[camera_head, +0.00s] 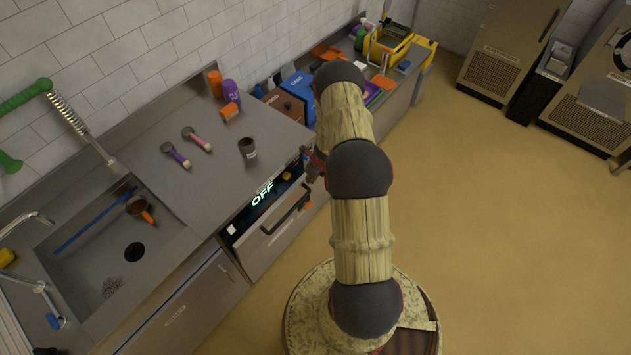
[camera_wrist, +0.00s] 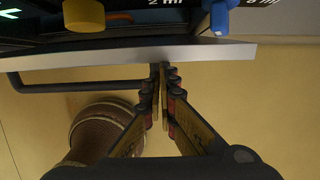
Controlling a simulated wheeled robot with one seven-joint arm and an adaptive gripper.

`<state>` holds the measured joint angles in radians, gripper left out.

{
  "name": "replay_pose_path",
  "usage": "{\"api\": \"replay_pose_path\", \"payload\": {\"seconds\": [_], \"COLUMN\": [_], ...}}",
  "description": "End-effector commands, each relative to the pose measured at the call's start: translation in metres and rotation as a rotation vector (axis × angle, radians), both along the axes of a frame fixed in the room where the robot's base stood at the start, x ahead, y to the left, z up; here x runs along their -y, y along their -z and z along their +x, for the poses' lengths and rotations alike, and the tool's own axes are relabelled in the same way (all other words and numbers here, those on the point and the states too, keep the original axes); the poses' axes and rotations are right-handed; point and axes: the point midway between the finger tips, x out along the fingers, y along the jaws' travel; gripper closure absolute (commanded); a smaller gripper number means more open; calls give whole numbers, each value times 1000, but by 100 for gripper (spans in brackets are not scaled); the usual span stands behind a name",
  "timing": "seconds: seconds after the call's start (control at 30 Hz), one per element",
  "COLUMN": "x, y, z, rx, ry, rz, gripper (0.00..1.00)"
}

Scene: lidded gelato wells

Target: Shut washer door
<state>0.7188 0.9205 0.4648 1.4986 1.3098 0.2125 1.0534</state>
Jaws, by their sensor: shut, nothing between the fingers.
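The washer door (camera_head: 262,250) is a grey front panel under the counter, with a dark bar handle (camera_head: 287,212). Its upper edge stands out from a dark strip showing a lit "OFF" sign (camera_head: 262,194). In the wrist view the door edge (camera_wrist: 120,60) is a pale band, with the handle (camera_wrist: 60,86) just below it. My gripper (camera_head: 314,165) is at the right end of the door front, partly hidden by my arm. In the wrist view my gripper (camera_wrist: 163,70) is shut and empty, its tips close to the door edge by the handle's right end. Contact is unclear.
A dark cup (camera_head: 247,148) and two handled tools (camera_head: 186,145) stand or lie on the counter above. A sink (camera_head: 105,255) is at the left. Yellow (camera_wrist: 84,15) and blue (camera_wrist: 219,18) parts show beyond the door edge. The floor at right is clear.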

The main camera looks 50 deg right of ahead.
Motion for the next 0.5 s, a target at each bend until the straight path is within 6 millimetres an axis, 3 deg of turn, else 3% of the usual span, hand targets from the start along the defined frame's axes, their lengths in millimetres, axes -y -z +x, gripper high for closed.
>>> {"api": "replay_pose_path", "payload": {"seconds": [0.2,0.5], "x": [-2,-2], "y": [-8,-7], "z": [18,26], "rx": [-1,-1], "ry": [-2,-1], "rz": [0,1], "gripper": [100,100]}}
